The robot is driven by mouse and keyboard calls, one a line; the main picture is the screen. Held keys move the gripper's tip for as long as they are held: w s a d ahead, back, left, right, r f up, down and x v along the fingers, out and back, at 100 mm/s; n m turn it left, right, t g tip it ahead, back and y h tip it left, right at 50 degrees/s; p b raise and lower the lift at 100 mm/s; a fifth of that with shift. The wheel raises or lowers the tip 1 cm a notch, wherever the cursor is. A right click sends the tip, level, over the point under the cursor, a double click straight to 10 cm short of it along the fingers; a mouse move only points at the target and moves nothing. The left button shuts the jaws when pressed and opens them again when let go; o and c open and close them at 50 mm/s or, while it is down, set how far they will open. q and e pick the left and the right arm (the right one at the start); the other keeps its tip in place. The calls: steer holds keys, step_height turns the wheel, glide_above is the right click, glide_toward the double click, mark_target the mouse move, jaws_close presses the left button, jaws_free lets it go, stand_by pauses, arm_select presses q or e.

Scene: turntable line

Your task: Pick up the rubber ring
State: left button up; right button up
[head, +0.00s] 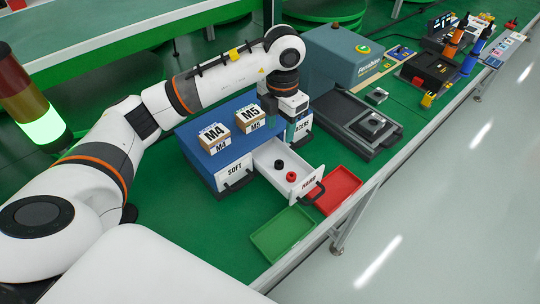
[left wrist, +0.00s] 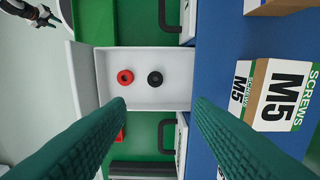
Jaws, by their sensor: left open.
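Two small rings lie apart in an open white drawer (head: 263,161): a black one (head: 279,164) and a red one (head: 291,177). In the left wrist view the red ring (left wrist: 125,77) is left of the black ring (left wrist: 155,78) on the drawer floor (left wrist: 140,95). I cannot tell from their looks which is rubber. My left gripper (head: 290,138) is above the drawer's inner end. In the left wrist view its teal fingers (left wrist: 159,103) are spread apart with nothing between them. My right gripper does not show clearly in either view.
The blue cabinet (head: 207,149) carries M4 (head: 214,138) and M5 (head: 249,119) boxes. A red tray (head: 339,188) and a green tray (head: 283,234) stand by the drawer front. A grey-blue machine (head: 340,55) stands behind. A small dark mechanism (left wrist: 32,12) at upper left is unclear.

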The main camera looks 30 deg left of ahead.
arm_select(q)
glide_above(279, 163)
steer(key=f, duration=0.3)
steer(key=f+p, duration=0.1)
steer(key=f, duration=0.1)
steer(key=shift+w+d, duration=0.15)
steer(key=shift+w, duration=0.15)
steer(key=shift+f, duration=0.7)
steer(key=f, duration=0.1)
steer(key=f+p, duration=0.1)
steer(key=f, duration=0.1)
steer(key=shift+s+f, duration=0.25)
steer(key=shift+s, duration=0.05)
steer(key=shift+w+f, duration=0.1)
steer(key=shift+f, duration=0.5)
steer(key=c, duration=1.1)
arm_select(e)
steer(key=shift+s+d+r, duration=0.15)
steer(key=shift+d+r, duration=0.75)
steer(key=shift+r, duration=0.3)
